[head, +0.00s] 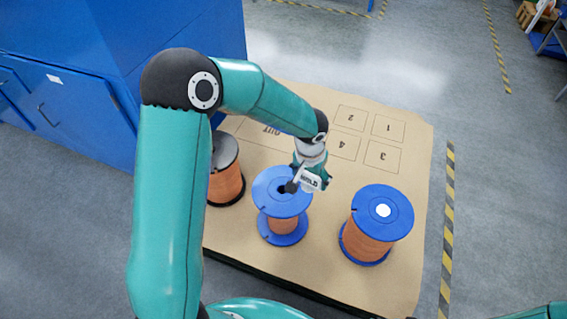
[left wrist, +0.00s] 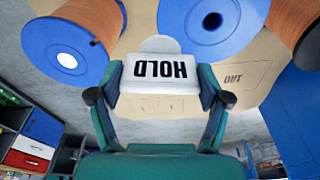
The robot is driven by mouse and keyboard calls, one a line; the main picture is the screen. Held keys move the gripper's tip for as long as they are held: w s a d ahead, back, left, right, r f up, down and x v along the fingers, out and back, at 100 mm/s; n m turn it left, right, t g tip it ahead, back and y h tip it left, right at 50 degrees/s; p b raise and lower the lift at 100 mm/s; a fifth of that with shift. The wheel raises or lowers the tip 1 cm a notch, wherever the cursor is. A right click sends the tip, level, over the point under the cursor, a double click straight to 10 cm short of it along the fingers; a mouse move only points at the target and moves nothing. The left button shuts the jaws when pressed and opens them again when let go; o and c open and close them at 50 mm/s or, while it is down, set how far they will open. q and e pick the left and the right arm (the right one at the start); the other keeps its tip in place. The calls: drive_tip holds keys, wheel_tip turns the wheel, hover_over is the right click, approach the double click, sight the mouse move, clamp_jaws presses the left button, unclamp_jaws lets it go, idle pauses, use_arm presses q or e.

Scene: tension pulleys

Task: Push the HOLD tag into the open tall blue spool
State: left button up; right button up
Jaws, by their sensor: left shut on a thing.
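My left gripper (head: 309,184) is shut on the white HOLD tag (head: 313,180), which hangs at the right rim of the middle blue spool (head: 270,182) in the head view. That spool has a dark open hole in its top and little orange winding showing. In the left wrist view the HOLD tag (left wrist: 160,72) sits between the two fingers, its rounded end pointing away from the gripper. The spool's open hole (left wrist: 212,21) lies up and to the right of the tag there, apart from it. My right gripper is not in view.
Another blue spool (head: 383,212) with a white centre stands to the right. A grey-topped spool (head: 224,151) stands left, partly behind my arm. The tan board (head: 413,150) has marked squares and an OUT area at the back. A blue cabinet (head: 60,70) stands at the left.

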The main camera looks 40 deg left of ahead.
use_arm(q)
drive_tip(key=a+f+n+b, duration=0.2)
drive_tip(key=a, duration=0.8)
wheel_tip(320, 180, down, 7)
drive_tip(key=b, duration=0.4)
drive_tip(key=shift+w+d+r, duration=0.15)
drive_tip(key=shift+w+d, duration=0.15)
drive_tip(key=shift+b, duration=0.45)
drive_tip(key=shift+s+b, duration=0.1)
drive_tip(key=shift+b, duration=0.45)
idle(0.9)
drive_tip(key=shift+f, duration=0.2)
drive_tip(key=shift+f+b, duration=1.05)
drive_tip(key=shift+b, duration=0.1)
